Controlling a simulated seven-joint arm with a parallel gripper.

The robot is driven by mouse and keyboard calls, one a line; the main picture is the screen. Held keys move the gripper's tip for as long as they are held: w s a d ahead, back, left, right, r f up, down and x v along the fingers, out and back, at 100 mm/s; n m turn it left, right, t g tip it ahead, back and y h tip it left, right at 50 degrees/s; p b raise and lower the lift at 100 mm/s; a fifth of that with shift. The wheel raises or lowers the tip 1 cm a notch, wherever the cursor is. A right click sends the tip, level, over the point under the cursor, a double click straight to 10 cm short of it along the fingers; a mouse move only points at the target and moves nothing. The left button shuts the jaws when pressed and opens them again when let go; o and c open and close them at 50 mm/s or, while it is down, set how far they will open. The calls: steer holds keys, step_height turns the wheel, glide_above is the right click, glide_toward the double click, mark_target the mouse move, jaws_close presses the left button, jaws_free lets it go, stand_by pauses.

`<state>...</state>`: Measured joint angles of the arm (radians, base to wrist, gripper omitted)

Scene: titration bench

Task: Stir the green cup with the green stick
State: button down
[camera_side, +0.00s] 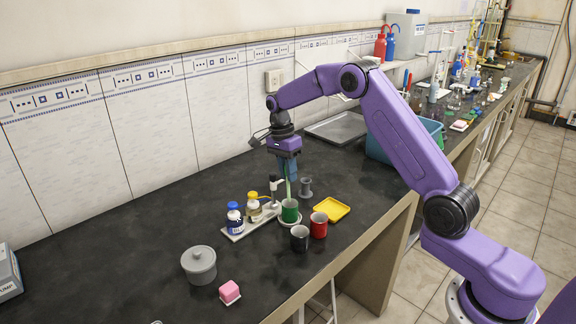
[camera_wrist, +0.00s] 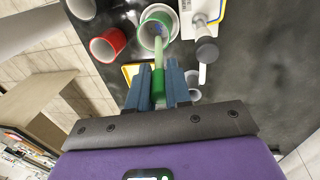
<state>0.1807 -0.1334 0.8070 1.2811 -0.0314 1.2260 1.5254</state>
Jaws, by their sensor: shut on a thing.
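The green cup (camera_side: 290,211) stands upright on a pale round plate (camera_side: 281,219) beside the bottle tray. In the wrist view the green cup (camera_wrist: 147,33) is at the top, its mouth partly covered by the stick. My gripper (camera_side: 290,178) is above the cup and shut on the green stick. In the wrist view the green handle (camera_wrist: 158,88) sits between both fingers, and the paler shaft (camera_wrist: 160,52) runs to the cup. The shaft's lower end reaches the cup's mouth; its tip and depth are hidden.
A red cup (camera_side: 319,226) and a dark grey cup (camera_side: 299,239) stand close in front. A yellow tray (camera_side: 331,209) lies right, and a grey spool-shaped stand (camera_side: 305,188) is behind. Blue-capped (camera_side: 235,219) and yellow-capped (camera_side: 254,208) bottles stand left.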

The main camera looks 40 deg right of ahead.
mark_target(289, 190)
steer(key=shift+s+a+f, duration=0.15)
steer(key=shift+s+f, duration=0.05)
steer(key=shift+f, duration=1.05)
steer(key=shift+s+a+f, duration=0.1)
steer(key=shift+s+f, duration=0.1)
steer(key=shift+f, duration=1)
